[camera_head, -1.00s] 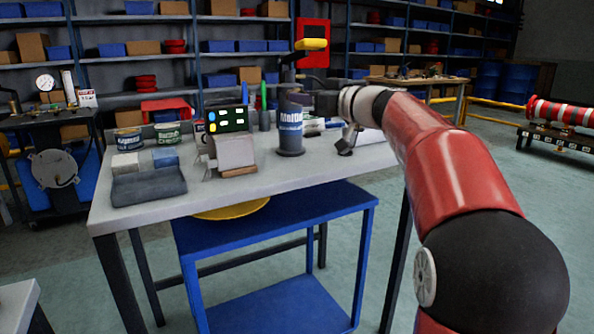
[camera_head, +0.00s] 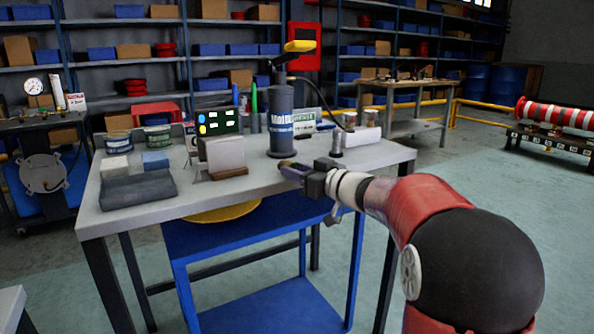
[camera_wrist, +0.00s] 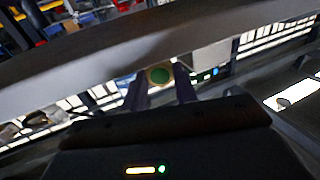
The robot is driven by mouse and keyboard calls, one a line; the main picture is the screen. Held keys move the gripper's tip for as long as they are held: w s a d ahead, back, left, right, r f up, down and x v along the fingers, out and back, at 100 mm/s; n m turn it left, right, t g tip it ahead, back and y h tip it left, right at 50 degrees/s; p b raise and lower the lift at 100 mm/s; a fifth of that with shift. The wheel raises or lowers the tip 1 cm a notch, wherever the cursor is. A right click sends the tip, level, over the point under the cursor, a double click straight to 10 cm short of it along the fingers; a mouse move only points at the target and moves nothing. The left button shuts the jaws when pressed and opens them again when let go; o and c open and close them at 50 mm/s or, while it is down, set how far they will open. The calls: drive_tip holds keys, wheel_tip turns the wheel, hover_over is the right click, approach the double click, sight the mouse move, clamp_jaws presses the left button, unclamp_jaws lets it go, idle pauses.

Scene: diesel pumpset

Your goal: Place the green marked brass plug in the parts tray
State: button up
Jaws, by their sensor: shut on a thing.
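My gripper (camera_head: 285,166) is over the front part of the grey workbench (camera_head: 350,167), just in front of the dark grease pump. In the wrist view my gripper (camera_wrist: 160,88) is shut on the brass plug (camera_wrist: 160,75), whose round green mark faces the camera between the two fingers. In the head view a small brownish bit shows at the fingertips, too small to make out well. A yellow round tray (camera_head: 225,214) sits on the blue cart under the bench, partly hidden by the bench top. I cannot tell whether it is the parts tray.
The tall dark pump (camera_head: 281,120) with a yellow handle and hose stands behind the gripper. A card stand (camera_head: 225,155), a folded grey cloth (camera_head: 138,189), tins and small metal cylinders (camera_head: 337,143) are on the bench. The blue cart (camera_head: 275,300) stands below.

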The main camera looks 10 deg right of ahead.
drive_tip(key=shift+f+b, duration=0.1)
drive_tip(key=shift+b, duration=0.2)
drive_tip(key=o, duration=1.1)
